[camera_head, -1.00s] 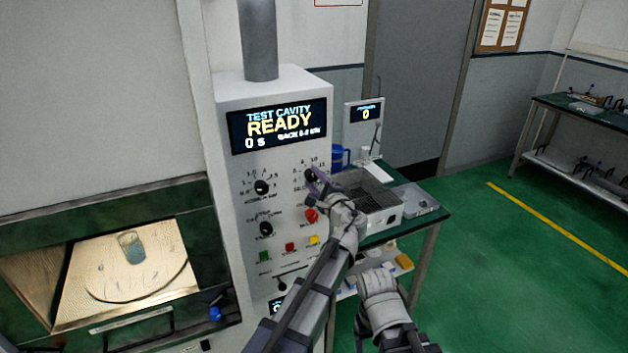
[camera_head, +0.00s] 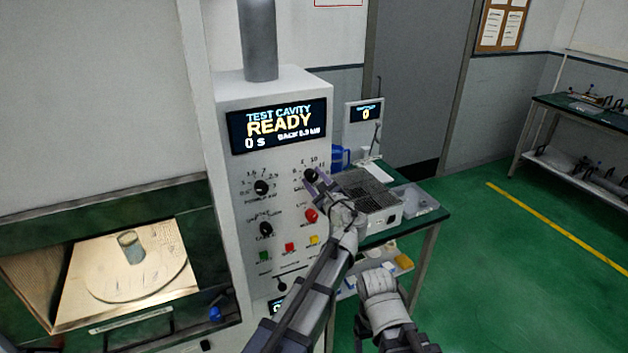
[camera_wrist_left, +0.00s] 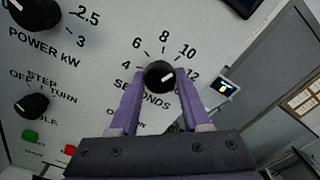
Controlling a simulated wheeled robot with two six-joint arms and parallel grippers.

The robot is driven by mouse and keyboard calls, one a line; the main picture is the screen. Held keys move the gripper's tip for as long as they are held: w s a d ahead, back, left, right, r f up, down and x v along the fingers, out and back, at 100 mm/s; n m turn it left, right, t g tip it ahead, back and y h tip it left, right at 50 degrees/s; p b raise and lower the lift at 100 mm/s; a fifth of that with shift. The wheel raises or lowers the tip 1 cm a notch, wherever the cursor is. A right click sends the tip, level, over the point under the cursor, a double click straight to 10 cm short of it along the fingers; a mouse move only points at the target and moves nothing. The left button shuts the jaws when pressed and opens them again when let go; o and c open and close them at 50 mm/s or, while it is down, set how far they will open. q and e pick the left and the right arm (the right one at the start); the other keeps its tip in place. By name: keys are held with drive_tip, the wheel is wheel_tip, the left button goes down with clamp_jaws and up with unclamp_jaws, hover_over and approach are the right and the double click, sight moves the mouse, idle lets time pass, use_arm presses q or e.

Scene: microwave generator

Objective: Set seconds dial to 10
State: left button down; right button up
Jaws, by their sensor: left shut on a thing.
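The seconds dial (camera_wrist_left: 160,77) is a round black knob on the pale front panel, ringed by printed numbers such as 4, 6, 8, 10 and 12. My left gripper (camera_wrist_left: 160,82) has its two purple fingers on either side of the knob and is shut on it. In the head view the dial (camera_head: 311,175) is partly hidden by the left gripper (camera_head: 316,182). A pale mark shows on the knob, but I cannot tell which number it points to. The panel display (camera_head: 277,124) reads READY and 0 s. My right gripper's fingers do not show.
The power knob (camera_head: 261,187) and a lower knob (camera_head: 266,229) are left of the dial. A red knob (camera_head: 311,215) sits below it, with green, red and yellow buttons lower down. An open chamber holding a beaker (camera_head: 130,247) is at left. A green side bench (camera_head: 432,222) stands at right.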

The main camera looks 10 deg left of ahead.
use_arm(q)
drive_tip(key=shift+s+f, duration=0.1)
drive_tip(key=shift+c, duration=1.8)
unclamp_jaws()
